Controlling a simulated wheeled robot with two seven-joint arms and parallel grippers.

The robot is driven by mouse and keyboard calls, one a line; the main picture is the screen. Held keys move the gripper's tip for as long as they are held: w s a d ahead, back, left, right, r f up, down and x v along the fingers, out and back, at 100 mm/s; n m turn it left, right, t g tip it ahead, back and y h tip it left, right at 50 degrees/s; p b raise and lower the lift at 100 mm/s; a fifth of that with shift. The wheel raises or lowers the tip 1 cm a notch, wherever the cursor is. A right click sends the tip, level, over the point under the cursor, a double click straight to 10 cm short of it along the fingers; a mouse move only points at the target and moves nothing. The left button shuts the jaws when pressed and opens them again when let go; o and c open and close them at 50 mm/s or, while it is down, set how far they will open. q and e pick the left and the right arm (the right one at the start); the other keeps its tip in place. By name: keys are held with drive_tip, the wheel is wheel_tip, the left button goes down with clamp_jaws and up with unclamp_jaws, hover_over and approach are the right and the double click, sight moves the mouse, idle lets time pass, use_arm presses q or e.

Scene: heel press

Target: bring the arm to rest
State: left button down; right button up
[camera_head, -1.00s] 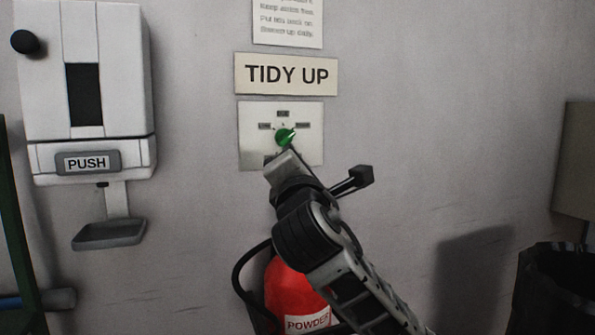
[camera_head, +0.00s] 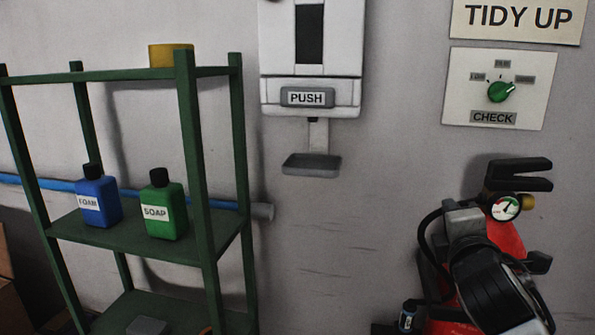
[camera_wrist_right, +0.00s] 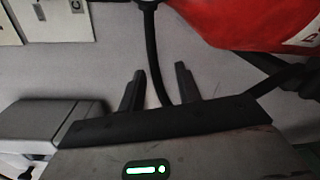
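My right arm (camera_head: 490,285) comes up at the lower right of the head view, in front of the red fire extinguisher (camera_head: 508,238). In the right wrist view, the two dark fingers of my right gripper (camera_wrist_right: 158,78) stand apart. The black extinguisher hose (camera_wrist_right: 154,50) passes between them in the picture; I cannot tell whether it lies between the fingers or behind them. The gripper is below and apart from the green knob (camera_head: 501,91) on the white wall panel (camera_head: 463,83). My left gripper is not in view.
A green shelf (camera_head: 190,130) at the left holds a blue FOAM bottle (camera_head: 97,203) and a green SOAP bottle (camera_head: 165,208). A white dispenser (camera_head: 345,70) with a grey drip tray (camera_head: 311,164) hangs on the wall. The wall between dispenser and extinguisher is clear.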

drive_tip(key=s+a+f+m+g+y, duration=0.1)
drive_tip(key=s+a+f+m+y, duration=0.15)
drive_tip(key=f, duration=0.55)
drive_tip(key=s+a+f+m+g+y, duration=0.1)
drive_tip(key=s+a+f+m+g, duration=0.2)
drive_tip(key=f, duration=0.5)
drive_tip(key=s+a+f+m+y, duration=0.15)
drive_tip(key=s+f, duration=0.25)
drive_tip(key=f, duration=0.5)
drive_tip(key=s+a+f+m+g+y, duration=0.1)
drive_tip(key=s+a+f+m, duration=0.1)
drive_tip(key=s+f+m, duration=0.2)
drive_tip(key=s+a+f+m+g+y, duration=0.1)
drive_tip(key=s+a+f+m, duration=0.2)
drive_tip(key=s+f, duration=0.4)
drive_tip(key=s+m, duration=0.1)
drive_tip(key=s, duration=0.2)
drive_tip(key=shift+s+f+m+g+y, duration=0.15)
drive_tip(key=shift+s+m+g+y, duration=0.15)
drive_tip(key=shift+s, duration=0.05)
